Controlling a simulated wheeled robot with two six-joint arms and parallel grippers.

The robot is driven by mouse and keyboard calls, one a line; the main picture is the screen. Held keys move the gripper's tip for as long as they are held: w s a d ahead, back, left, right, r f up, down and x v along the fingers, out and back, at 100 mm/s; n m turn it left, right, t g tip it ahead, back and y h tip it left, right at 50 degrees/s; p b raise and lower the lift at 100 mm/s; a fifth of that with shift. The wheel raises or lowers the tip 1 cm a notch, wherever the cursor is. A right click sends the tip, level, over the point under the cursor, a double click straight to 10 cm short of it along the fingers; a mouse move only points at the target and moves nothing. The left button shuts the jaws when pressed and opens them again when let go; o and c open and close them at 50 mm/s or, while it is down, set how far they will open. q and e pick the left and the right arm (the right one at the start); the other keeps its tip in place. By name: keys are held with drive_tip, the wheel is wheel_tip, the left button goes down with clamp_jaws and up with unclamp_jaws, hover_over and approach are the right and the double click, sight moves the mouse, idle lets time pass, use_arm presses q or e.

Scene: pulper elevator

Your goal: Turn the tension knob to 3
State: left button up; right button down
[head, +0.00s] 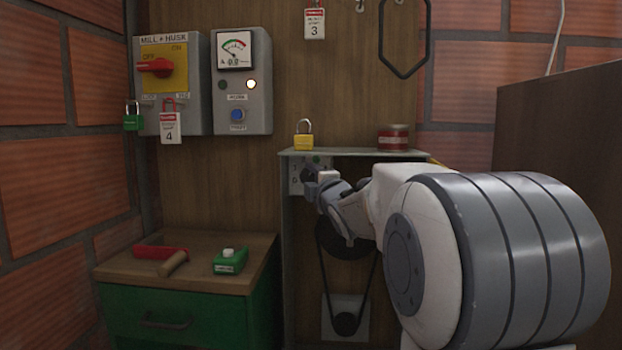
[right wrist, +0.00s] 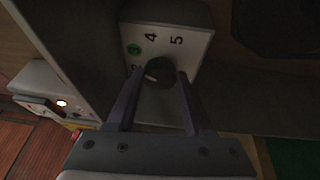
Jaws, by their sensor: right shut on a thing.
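The tension knob (right wrist: 159,73) is round and dark, on a pale dial plate (right wrist: 195,48) with numbers. The number by the left finger is partly hidden. A small light mark shows on the knob's left side; its exact reading is unclear. My right gripper (right wrist: 159,77) is shut on the knob, one finger on each side. In the head view the right gripper (head: 311,180) covers the knob, and part of the plate (head: 295,176) shows beside it.
A yellow padlock (head: 304,141) and a red tin (head: 393,138) stand on the shelf above my gripper. A belt and pulley (head: 346,322) sit below.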

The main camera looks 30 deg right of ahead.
drive_tip(key=shift+r+n, duration=0.1)
drive_tip(key=shift+n, duration=0.4)
drive_tip(key=shift+c, duration=1.5)
unclamp_jaws()
drive_tip(key=shift+w+a, duration=0.1)
drive_tip(key=p+v, duration=0.1)
drive_tip(key=v, duration=0.9)
drive_tip(key=shift+s+r, duration=0.15)
drive_tip(key=shift+s, duration=0.1)
drive_tip(key=shift+a+g, duration=0.1)
drive_tip(key=shift+g, duration=0.2)
